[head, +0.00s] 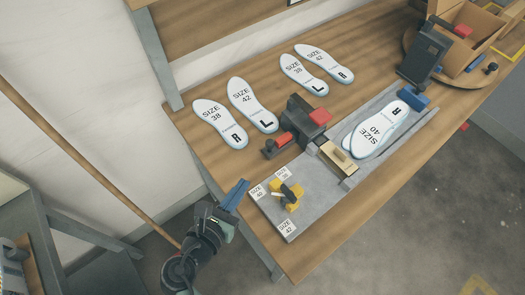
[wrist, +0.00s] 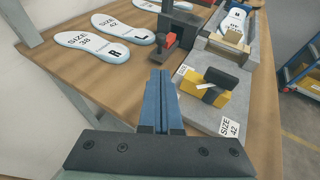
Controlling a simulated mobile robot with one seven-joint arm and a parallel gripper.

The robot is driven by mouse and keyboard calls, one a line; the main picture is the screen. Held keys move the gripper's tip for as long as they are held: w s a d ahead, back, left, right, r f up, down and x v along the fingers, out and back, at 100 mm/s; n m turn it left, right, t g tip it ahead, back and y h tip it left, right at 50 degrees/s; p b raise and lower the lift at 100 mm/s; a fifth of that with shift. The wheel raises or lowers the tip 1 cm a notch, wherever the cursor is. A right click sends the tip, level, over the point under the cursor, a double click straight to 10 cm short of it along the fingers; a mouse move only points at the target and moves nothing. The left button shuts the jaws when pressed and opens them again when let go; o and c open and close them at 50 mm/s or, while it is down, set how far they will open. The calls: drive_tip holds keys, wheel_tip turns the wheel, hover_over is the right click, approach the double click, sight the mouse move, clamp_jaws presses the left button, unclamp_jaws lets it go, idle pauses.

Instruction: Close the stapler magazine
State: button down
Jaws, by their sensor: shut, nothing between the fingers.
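A black block-like device with a red top (head: 308,113), which looks like the stapler, stands mid-table; it also shows in the wrist view (wrist: 181,28). A red piece with a dark knob (head: 275,144) sticks out from its left side, and seems to be the magazine, drawn out; the wrist view shows it too (wrist: 168,44). Whether it touches the body inside is hidden. My gripper (head: 243,183) has blue fingers, shut and empty, off the table's front-left edge, apart from the stapler. In the wrist view the fingers (wrist: 160,76) point toward the stapler side.
A yellow block with a black handle (head: 289,195) sits on a grey plate with size labels, between gripper and rail. Size 40 insoles (head: 375,130) lie on the grey track. Several insoles (head: 253,106) lie behind. Another black device (head: 424,52) and a cardboard box (head: 470,40) stand far right.

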sight(268, 147)
drive_tip(key=x, duration=0.4)
drive_tip(key=r+x, duration=0.1)
drive_tip(key=x, duration=0.7)
drive_tip(key=shift+w+d+r, duration=0.1)
drive_tip(key=shift+w, duration=0.2)
drive_tip(key=w+d, duration=0.1)
drive_tip(key=d, duration=0.1)
drive_tip(key=w+d, duration=0.3)
drive_tip(key=d, duration=0.1)
drive_tip(key=shift+w+d+p, duration=0.25)
drive_tip(key=shift+w+p, duration=0.05)
drive_tip(key=shift+r, duration=0.15)
